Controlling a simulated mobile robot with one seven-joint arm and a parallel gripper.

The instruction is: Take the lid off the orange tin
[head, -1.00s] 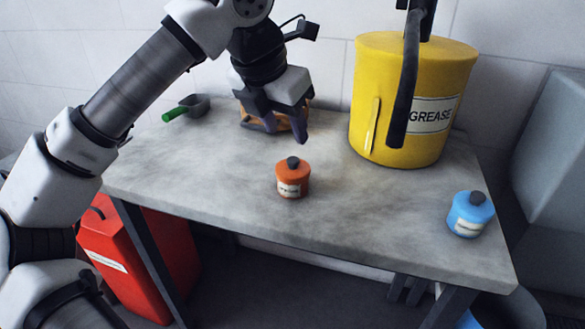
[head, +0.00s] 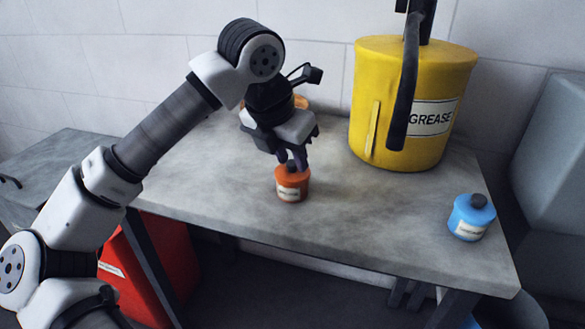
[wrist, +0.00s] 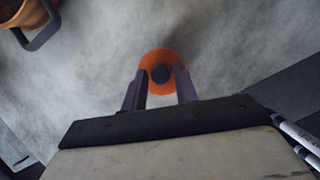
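The orange tin (head: 292,188) stands upright on the grey table, with a pale label on its front. Its orange lid (head: 287,172) is on, with a dark round knob on top. My gripper (head: 291,165) is just above the lid, pointing down. In the wrist view the dark knob (wrist: 160,75) lies between the two fingertips of my gripper (wrist: 159,80), with a gap on each side. The gripper is open and holds nothing. Whether the fingertips are level with the knob I cannot tell.
A blue tin (head: 471,217) with a dark knob stands at the table's right. A large yellow grease drum (head: 393,90) with a black handle stands at the back right. An orange-brown container (head: 301,102) is partly hidden behind my gripper. The table front (head: 350,215) is clear.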

